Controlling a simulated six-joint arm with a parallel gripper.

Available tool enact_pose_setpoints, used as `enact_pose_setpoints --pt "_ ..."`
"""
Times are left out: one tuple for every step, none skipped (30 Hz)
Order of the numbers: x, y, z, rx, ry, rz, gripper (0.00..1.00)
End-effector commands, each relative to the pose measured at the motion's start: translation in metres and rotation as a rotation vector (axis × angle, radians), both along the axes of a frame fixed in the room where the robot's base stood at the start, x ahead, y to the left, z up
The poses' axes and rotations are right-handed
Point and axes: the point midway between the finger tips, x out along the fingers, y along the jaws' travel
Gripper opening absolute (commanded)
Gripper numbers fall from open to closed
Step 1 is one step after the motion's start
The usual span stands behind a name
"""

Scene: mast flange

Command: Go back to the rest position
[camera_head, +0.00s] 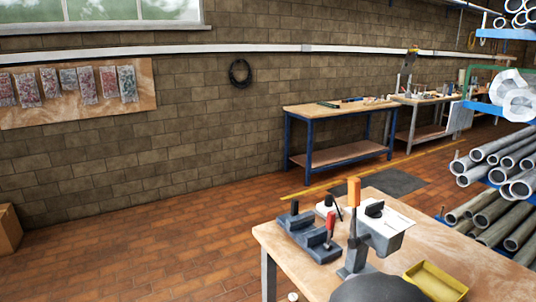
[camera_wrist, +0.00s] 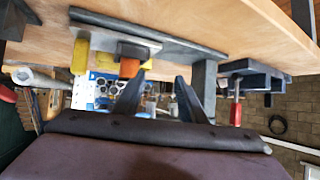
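My gripper (camera_wrist: 158,97) shows in the wrist view as two dark fingers spread apart, with nothing held between them. The wrist view is upside down, with the wooden bench top (camera_wrist: 250,25) along its upper edge. A dark grey post (camera_wrist: 203,88) stands beyond the fingers, and an orange piece (camera_wrist: 129,68) is on a grey block to its left. In the head view, a grey upright with an orange top (camera_head: 353,190) stands on the wooden bench (camera_head: 455,260). I cannot make out my gripper in the head view.
A dark fixture (camera_head: 308,238) with a red-handled tool (camera_head: 330,224) is on the bench's left. Metal pipes (camera_head: 495,215) fill a rack to the right.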

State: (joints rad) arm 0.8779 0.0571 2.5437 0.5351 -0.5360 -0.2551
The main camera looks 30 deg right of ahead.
Motion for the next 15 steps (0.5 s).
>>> enact_pose_setpoints --pt "0.026 0.025 0.001 0.050 0.009 0.094 0.38" --pt "0.040 0.041 -0.002 0.081 0.021 0.148 0.38" --pt "0.056 0.063 -0.007 0.126 0.039 0.221 0.38" --pt "0.066 0.081 -0.010 0.159 0.054 0.273 0.38" --pt "0.076 0.099 -0.012 0.192 0.073 0.329 0.38" --pt "0.085 0.124 -0.016 0.236 0.102 0.400 0.38" --pt "0.091 0.144 -0.018 0.268 0.126 0.453 0.38" --pt "0.096 0.164 -0.021 0.300 0.155 0.507 0.38" --pt "0.099 0.192 -0.023 0.341 0.198 0.579 0.38" --pt "0.099 0.212 -0.025 0.373 0.235 0.632 0.38" --pt "0.098 0.232 -0.027 0.402 0.275 0.685 0.38" --pt "0.094 0.259 -0.028 0.440 0.332 0.753 0.38" --pt "0.089 0.277 -0.029 0.465 0.378 0.801 0.38" --pt "0.082 0.294 -0.029 0.487 0.428 0.847 0.38" --pt "0.071 0.315 -0.029 0.514 0.497 0.904 0.38"
